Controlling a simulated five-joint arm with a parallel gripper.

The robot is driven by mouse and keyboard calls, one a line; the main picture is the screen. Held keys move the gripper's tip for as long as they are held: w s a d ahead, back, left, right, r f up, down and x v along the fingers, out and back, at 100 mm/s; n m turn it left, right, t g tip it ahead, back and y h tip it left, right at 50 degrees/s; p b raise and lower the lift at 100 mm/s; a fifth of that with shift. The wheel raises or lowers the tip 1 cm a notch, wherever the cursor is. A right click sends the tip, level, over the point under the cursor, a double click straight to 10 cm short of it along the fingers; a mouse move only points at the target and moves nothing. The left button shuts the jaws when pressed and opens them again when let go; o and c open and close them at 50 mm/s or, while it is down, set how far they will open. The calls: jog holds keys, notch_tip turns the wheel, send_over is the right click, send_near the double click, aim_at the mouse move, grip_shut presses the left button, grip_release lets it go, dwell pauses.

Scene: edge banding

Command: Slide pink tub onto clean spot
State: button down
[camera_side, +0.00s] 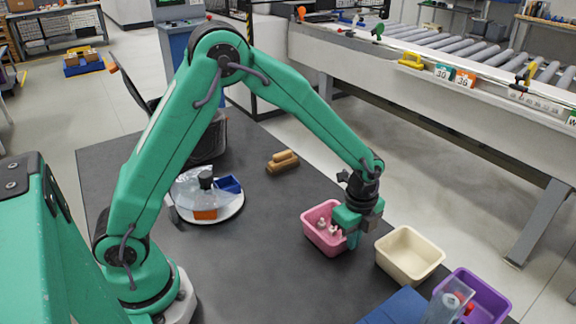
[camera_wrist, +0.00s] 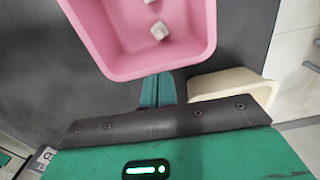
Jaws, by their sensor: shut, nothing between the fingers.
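The pink tub (camera_side: 318,239) stands upright on the dark table, with a few small pale pieces inside. In the wrist view the pink tub (camera_wrist: 150,68) fills the top middle, partly cut off. My gripper (camera_side: 352,241) is low at the tub's right side. Its fingertips (camera_wrist: 158,82) are shut and empty, right up against the tub's outer wall; I cannot tell whether they touch it. I cannot make out a marked clean spot on the table.
A cream tub (camera_side: 404,274) stands just right of my gripper, close by. Beyond it are a purple tub (camera_side: 485,300) and a blue item (camera_side: 397,308). A white round plate (camera_side: 222,213) with a bottle and a tan wooden block (camera_side: 283,162) lie left. Bare table (camera_side: 255,260) lies left of the pink tub.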

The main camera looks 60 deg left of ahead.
aim_at(321, 221)
jog(key=a, duration=1.6)
jog(key=shift+w+a, duration=0.1)
jog(key=shift+w, duration=0.2)
jog(key=shift+d, duration=2.1)
notch_tip(321, 221, up, 10)
jog(key=shift+a, duration=0.1)
